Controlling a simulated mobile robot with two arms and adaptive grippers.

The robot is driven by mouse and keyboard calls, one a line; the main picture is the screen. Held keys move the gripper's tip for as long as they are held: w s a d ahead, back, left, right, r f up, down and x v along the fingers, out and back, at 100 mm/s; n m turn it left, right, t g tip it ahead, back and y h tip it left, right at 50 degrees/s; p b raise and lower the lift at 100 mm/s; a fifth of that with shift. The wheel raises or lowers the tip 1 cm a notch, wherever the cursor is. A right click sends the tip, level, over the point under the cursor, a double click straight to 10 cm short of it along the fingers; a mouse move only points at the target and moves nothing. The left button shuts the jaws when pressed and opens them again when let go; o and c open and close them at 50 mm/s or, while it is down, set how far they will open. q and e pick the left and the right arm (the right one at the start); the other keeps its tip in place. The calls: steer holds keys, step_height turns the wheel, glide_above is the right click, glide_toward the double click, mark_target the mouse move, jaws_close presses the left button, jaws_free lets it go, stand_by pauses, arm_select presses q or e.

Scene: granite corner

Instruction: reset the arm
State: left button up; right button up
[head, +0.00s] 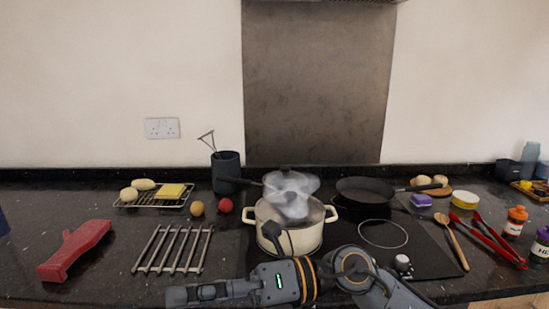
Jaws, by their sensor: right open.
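My right arm reaches in from the bottom, right of the middle, and lies across the front of the counter. My right gripper (190,295) points left, low in the picture, just in front of the metal rack. It is open, and I see nothing held in it. The cream pot (298,238) stands on the hob just behind my arm, and the arm hides part of the hob's front. My left gripper is not in view.
A metal bar rack (172,249) and a red object (75,250) lie at the left. A black pan (365,191) sits at the back of the hob. Red tongs (487,240) and a wooden spoon (455,244) lie at the right. Whitish haze hangs over the pot.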

steer(key=w+d+r+m+t+y, duration=0.3)
steer(key=w+r+m+t+y, duration=0.15)
steer(key=m+t+y, duration=0.35)
steer(key=w+d+f+m+t+h, duration=0.1)
steer(key=w+d+m+t+h, duration=0.6)
steer(key=m+t, duration=0.75)
steer(key=d+f+m+g+h, duration=0.1)
steer(key=d+f+m+h, duration=0.65)
steer(key=f+m, duration=0.2)
steer(key=d+f+m+g+h, duration=0.1)
steer(key=d+f+m+h, duration=0.7)
steer(key=f, duration=0.3)
steer(key=s+d+f+m+g+h, duration=0.35)
steer(key=s+f+g, duration=0.45)
steer(key=f, duration=0.5)
steer(key=s+d+f+m+g, duration=0.1)
steer(key=s+f+g, duration=0.25)
steer(key=s, duration=0.45)
steer(key=s+d+f+g, duration=0.15)
steer(key=s+f, duration=0.25)
steer(key=s, duration=0.5)
step_height(320, 180, down, 25)
steer(key=g, duration=0.1)
steer(key=s+d+f+g+p, duration=0.1)
steer(key=s+d+f, duration=0.1)
steer(key=s+f, duration=1.4)
steer(key=shift+s+d+f, duration=0.25)
steer(key=shift+s+d, duration=0.1)
steer(key=shift+s, duration=0.35)
